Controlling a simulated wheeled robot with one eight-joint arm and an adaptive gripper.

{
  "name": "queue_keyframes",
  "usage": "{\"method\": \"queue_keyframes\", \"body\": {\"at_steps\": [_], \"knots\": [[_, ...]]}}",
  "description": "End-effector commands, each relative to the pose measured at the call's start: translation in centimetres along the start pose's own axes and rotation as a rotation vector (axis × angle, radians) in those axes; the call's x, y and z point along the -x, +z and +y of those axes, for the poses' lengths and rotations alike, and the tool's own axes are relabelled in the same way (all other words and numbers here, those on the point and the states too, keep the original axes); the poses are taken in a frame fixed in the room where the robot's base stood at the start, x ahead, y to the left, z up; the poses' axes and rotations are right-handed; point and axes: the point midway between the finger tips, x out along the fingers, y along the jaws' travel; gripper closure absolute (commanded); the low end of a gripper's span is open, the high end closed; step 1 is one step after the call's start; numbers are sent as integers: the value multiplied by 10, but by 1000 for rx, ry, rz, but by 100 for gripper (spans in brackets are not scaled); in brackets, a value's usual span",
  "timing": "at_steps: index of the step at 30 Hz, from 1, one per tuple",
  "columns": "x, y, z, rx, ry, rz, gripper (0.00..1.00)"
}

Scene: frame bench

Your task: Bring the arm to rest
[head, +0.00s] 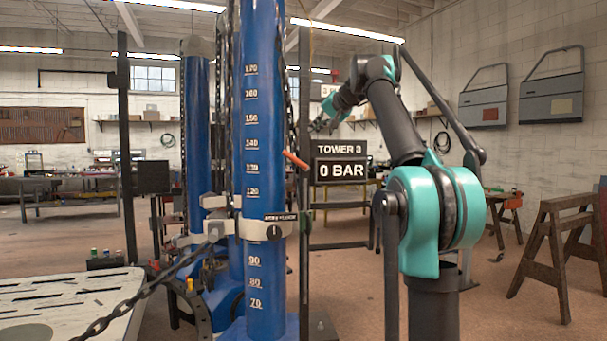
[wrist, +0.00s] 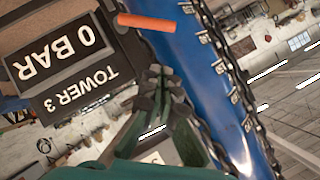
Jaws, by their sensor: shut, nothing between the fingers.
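My arm is teal and dark grey. In the head view it rises at the right, bends at the top and reaches back to the left. My gripper (head: 318,125) is small there, just above the "TOWER 3 / 0 BAR" sign (head: 341,172) and right of the blue tower (head: 265,160). In the wrist view my gripper (wrist: 155,78) is shut and empty, its fingertips together. The sign (wrist: 62,62) shows upside down to its left, and the blue tower (wrist: 190,75) runs behind and to the right.
An orange handle (head: 295,160) sticks out beside the blue tower; it also shows above the fingertips in the wrist view (wrist: 147,22). Chains hang along the tower. A slotted pale bench (head: 70,300) lies at lower left. A brown sawhorse (head: 555,240) stands at right.

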Motion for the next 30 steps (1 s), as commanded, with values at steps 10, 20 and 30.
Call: {"method": "queue_keyframes", "body": {"at_steps": [10,20,30], "knots": [[-33,64,57,67,63,-90,100],[-60,225,184,178,207,-254,100],[-31,419,318,268,374,-401,100]]}}
